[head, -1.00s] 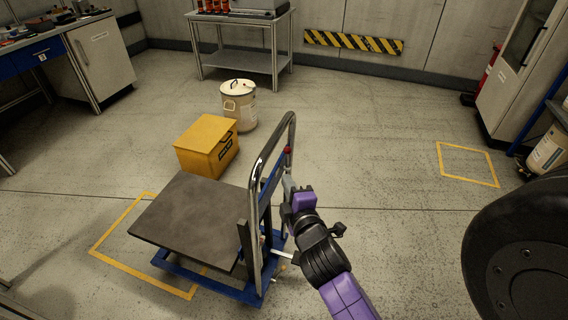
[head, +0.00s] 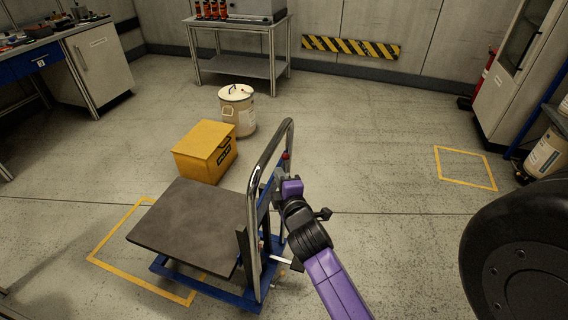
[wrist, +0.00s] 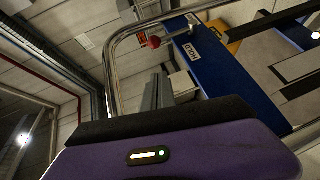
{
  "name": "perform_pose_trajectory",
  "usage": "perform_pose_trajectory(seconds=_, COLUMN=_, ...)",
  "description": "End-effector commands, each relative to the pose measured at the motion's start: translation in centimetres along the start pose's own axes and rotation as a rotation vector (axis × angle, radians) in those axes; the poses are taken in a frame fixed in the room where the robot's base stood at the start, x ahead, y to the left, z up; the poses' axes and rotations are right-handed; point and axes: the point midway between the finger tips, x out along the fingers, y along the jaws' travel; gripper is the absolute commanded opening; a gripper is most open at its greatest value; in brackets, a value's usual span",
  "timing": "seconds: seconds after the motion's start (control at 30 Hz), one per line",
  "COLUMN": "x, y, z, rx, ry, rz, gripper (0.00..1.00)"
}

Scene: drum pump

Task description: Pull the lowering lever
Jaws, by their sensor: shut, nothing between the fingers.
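The lowering lever shows as a small red knob (head: 285,155) at the upper right side of the lift cart's chrome handle (head: 263,155). In the wrist view the red knob (wrist: 154,42) sits on a thin rod inside the handle's bend, beyond my fingertips. My gripper (head: 278,174) is at the handle, just below the knob in the head view. Its grey fingers also show in the wrist view (wrist: 158,90), closed together with nothing between them. They appear apart from the knob. The exact gap cannot be told.
The cart's dark platform (head: 188,222) lies left of the handle on a blue frame. A yellow box (head: 205,152) and a cream drum (head: 237,112) stand behind it. A workbench (head: 238,45) stands at the back wall. The floor to the right is mostly clear.

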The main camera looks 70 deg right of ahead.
Motion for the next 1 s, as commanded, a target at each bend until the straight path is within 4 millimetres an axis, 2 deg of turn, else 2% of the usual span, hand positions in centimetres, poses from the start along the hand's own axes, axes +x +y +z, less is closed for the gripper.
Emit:
perform_pose_trajectory(seconds=0.03, x=1.2, y=0.2, z=0.1, rx=0.0, ry=-0.001, rz=0.002, gripper=0.0)
perform_pose_trajectory(seconds=0.17, x=3.5, y=0.2, z=0.1, rx=0.001, ry=-0.002, rz=0.002, gripper=0.0)
perform_pose_trajectory(seconds=0.4, x=5.4, y=0.1, z=2.3, rx=0.0, ry=-0.001, rz=-0.001, gripper=0.0)
perform_pose_trajectory(seconds=1.0, x=5.9, y=0.2, z=2.8, rx=0.003, ry=0.0, rz=-0.004, gripper=0.0)
